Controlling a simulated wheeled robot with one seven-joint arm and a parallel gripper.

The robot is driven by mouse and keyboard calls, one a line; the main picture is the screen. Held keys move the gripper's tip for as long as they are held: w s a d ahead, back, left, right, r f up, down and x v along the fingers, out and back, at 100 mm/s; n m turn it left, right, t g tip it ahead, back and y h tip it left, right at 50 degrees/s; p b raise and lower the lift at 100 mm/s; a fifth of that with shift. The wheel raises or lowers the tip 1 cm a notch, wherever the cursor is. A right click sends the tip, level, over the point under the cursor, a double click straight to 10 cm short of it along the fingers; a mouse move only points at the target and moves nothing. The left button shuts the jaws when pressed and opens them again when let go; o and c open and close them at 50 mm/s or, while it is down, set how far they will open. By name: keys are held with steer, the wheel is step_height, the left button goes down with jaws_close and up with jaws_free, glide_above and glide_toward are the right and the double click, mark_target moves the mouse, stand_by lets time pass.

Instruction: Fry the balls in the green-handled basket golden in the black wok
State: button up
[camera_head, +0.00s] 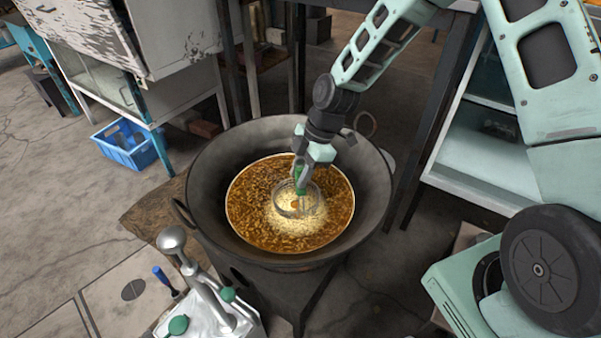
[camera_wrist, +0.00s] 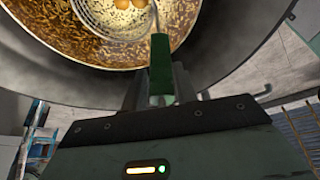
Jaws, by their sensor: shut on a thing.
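The black wok (camera_head: 209,165) stands in the middle of the head view, holding bubbling golden-brown oil (camera_head: 258,187). The basket (camera_head: 280,204) sits in the oil near its centre, with pale foam around it. My gripper (camera_head: 301,181) is shut on the basket's green handle (camera_wrist: 161,70), above the oil. In the wrist view the handle runs up between my fingers to the wire basket (camera_wrist: 95,22). A few golden-orange balls (camera_wrist: 122,4) show inside it at the top edge. The rest of the basket is cut off there.
A metal press-like tool with green knobs (camera_head: 208,297) stands in front of the wok at lower left, beside a blue-handled tool (camera_head: 165,279). A blue crate (camera_head: 128,146) lies on the floor at left. A pale shelf (camera_head: 480,170) stands right of the wok.

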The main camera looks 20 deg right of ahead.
step_height(320, 180, up, 17)
steer(key=p, duration=1.3)
steer(key=shift+r+p, duration=0.15)
steer(key=shift+p, duration=0.15)
stand_by(1.4)
step_height(320, 180, up, 4)
steer(key=p, duration=0.3)
stand_by(0.3)
